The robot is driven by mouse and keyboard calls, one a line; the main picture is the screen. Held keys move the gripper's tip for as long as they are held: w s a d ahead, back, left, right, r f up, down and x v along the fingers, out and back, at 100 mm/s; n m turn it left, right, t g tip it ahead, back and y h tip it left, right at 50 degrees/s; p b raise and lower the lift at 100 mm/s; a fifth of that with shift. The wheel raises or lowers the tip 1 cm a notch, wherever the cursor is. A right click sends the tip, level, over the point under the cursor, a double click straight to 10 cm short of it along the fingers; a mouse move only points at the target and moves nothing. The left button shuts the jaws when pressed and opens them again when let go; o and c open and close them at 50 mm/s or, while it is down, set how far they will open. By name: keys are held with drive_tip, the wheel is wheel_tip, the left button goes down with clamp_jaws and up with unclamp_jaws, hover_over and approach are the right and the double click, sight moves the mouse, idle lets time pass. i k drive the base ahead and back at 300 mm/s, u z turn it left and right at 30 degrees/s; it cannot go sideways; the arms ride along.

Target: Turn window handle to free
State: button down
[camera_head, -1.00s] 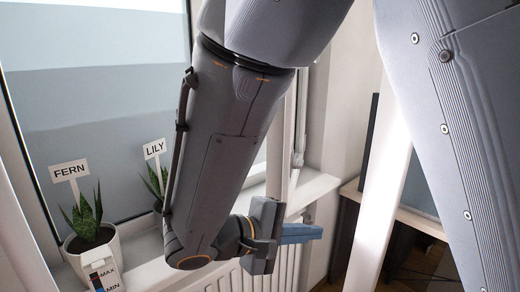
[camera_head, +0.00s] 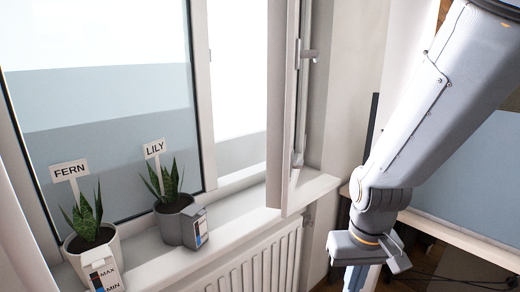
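The window sash (camera_head: 281,110) stands swung into the room, seen nearly edge-on at the right end of the window. A small grey fitting (camera_head: 308,54) sticks out from the sash's right side; it looks like the handle, but its exact turn is hard to tell. My gripper (camera_head: 356,278) hangs low at the right, below and right of the sash and apart from it. Its bluish fingers point down toward the bottom edge, partly hidden by the gripper body. I cannot tell whether they are open or shut.
Two potted plants, labelled FERN (camera_head: 89,240) and LILY (camera_head: 177,203), stand on the window sill (camera_head: 237,208). A radiator (camera_head: 262,262) is below the sill. A desk with a screen (camera_head: 470,178) is at the right, behind my arm.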

sight(304, 54)
drive_tip(key=u, duration=1.8)
drive_tip(key=k, duration=0.5)
drive_tip(key=z, duration=1.35)
drive_tip(key=i, duration=0.5)
drive_tip(key=z, duration=0.05)
